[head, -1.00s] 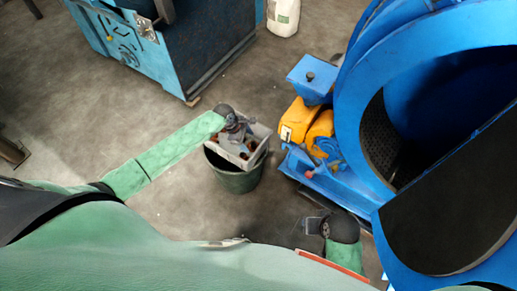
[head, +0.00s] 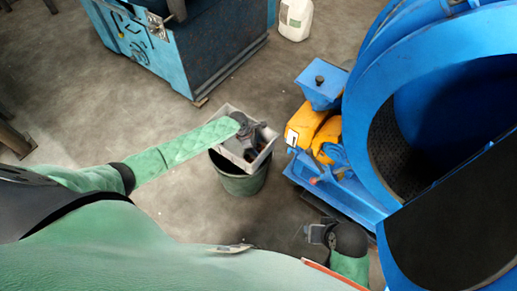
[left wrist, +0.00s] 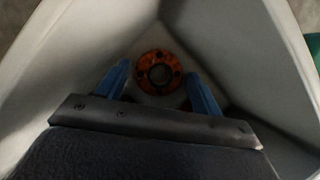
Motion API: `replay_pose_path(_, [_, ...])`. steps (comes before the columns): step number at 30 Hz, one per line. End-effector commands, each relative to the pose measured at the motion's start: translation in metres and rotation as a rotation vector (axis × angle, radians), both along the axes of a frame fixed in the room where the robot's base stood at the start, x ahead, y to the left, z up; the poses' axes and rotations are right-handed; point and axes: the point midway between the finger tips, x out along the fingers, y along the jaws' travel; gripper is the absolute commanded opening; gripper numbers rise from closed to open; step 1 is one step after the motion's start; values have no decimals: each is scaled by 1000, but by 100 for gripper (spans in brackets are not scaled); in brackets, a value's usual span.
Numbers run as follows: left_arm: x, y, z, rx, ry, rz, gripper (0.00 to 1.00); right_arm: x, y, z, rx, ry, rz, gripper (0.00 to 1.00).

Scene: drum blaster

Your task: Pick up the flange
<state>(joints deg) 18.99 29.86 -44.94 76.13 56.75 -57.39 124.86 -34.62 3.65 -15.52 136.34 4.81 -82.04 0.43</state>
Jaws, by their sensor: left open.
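The flange (left wrist: 158,72) is an orange-brown ring with a dark centre hole and several small holes. In the left wrist view it lies inside a grey box (left wrist: 285,50), near a corner. My left gripper (left wrist: 160,78) is open, with its blue fingers on either side of the flange and a gap to each. I cannot tell how deep they reach. In the head view the left gripper (head: 252,146) is down in the box (head: 233,109), and my arm hides the flange there. My right gripper (head: 318,235) is low, at the bottom right of the view.
The box sits on top of a dark green bucket (head: 240,180). A blue machine with a large drum (head: 365,110) and yellow parts (head: 303,124) stands close on the right. A blue cabinet (head: 185,60) and a white canister (head: 296,18) are behind. Floor to the left is clear.

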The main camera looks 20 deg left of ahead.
Motion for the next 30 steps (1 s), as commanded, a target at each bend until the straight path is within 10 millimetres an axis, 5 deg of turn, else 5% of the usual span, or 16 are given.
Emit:
replay_pose_path(9, [1, -2, -5, 0, -1, -1, 66, -1, 0, 0, -1, 2, 1, 36])
replay_pose_path(15, [1, -2, -5, 0, -1, -1, 27, -1, 0, 0, -1, 2, 1, 36])
replay_pose_path(24, [1, -1, -1, 1, -3, -1, 26, -1, 0, 0, -2, 3, 0, 36])
replay_pose_path(30, [1, -1, 24, 1, -4, -2, 26, 0, -1, 1, -4, 3, -1, 36])
